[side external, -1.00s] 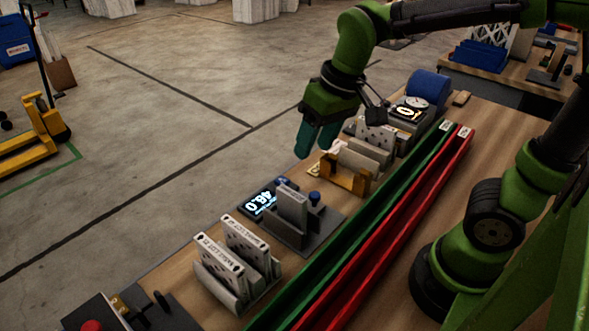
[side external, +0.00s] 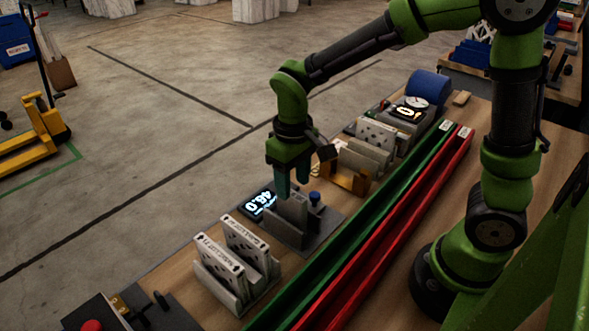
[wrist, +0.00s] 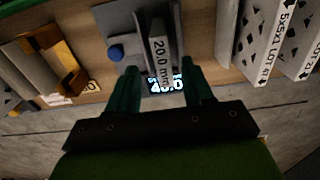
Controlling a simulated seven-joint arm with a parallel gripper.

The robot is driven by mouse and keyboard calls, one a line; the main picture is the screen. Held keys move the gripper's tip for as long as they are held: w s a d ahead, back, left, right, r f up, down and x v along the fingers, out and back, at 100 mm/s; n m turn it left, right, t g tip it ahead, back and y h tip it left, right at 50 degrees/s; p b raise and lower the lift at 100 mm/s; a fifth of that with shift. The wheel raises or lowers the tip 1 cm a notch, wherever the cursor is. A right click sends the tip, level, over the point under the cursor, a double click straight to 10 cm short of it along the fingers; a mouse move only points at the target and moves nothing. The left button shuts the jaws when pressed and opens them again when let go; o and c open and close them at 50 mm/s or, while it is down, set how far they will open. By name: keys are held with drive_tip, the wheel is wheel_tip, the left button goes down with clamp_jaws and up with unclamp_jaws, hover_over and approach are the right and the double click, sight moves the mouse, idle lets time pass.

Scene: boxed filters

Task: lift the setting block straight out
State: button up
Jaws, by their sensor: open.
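The setting block (side external: 292,210) is a grey upright plate standing in the dark fixture (side external: 290,240) beside a lit display (side external: 260,203). In the wrist view the block (wrist: 160,55) has a pale top edge marked "20.0 mm". My gripper (side external: 290,187) points down at the top of the block, with its green fingers apart. In the wrist view the gripper (wrist: 160,82) has one finger on each side of the block's line, with gaps showing. The fingertips' exact depth along the block is hard to tell. The block's lower part is hidden in the fixture.
A blue knob (side external: 314,197) stands on the fixture, close to the block. Boxed filters (side external: 245,245) stand in a rack at the near side. A yellow holder (side external: 347,180) lies behind. Green (side external: 375,215) and red (side external: 400,220) rails run along the right.

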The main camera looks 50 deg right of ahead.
sight(291, 201)
drive_tip(key=shift+a+f, duration=0.2)
drive_tip(key=shift+f, duration=2.9)
drive_tip(key=shift+c, duration=0.5)
drive_tip(key=shift+r, duration=0.1)
clamp_jaws()
